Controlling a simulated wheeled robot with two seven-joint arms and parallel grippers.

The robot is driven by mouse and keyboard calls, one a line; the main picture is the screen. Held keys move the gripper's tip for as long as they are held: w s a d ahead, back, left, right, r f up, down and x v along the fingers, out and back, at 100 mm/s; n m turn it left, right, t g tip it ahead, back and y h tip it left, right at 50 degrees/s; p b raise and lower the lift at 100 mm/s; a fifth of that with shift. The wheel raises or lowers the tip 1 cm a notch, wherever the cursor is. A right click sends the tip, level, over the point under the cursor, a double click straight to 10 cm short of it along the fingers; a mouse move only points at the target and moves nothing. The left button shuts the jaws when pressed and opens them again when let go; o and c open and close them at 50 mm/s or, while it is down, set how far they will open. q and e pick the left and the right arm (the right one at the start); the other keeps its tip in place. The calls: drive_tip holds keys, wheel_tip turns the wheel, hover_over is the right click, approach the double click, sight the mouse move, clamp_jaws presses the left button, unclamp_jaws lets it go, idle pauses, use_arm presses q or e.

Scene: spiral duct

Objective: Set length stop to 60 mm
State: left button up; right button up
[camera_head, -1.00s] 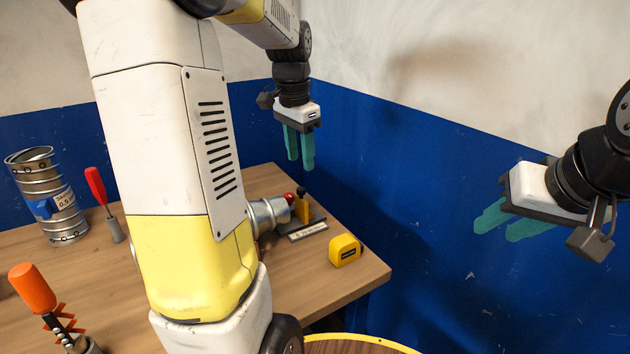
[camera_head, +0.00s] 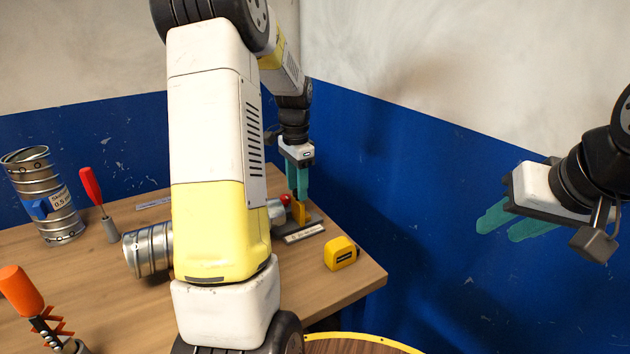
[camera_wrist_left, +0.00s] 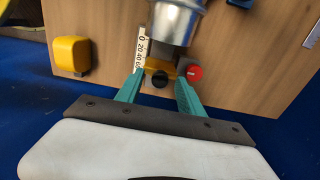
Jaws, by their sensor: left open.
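The length stop is a yellow block (camera_head: 300,211) with a black knob, on a dark base by the right end of the metal duct machine. In the left wrist view the yellow stop (camera_wrist_left: 160,66) sits at the near end of a white scale (camera_wrist_left: 142,42) marked 0, 20, 40, 60; its exact reading cannot be told. A red knob (camera_wrist_left: 194,72) is beside it. My left gripper (camera_head: 298,196) is open, pointing down, with its teal fingers on either side of the yellow stop; contact is unclear. My right gripper (camera_head: 506,229) is open and empty, off to the right by the wall.
A yellow tape measure (camera_head: 341,254) lies near the table's right edge. A metal spiral duct (camera_head: 148,250) lies partly behind my left arm. A standing duct sample (camera_head: 50,220), a red-handled tool (camera_head: 91,184) and an orange-handled tool (camera_head: 22,290) stand at left. The blue wall is close behind.

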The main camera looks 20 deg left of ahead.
use_arm(q)
clamp_jaws()
idle(1.4)
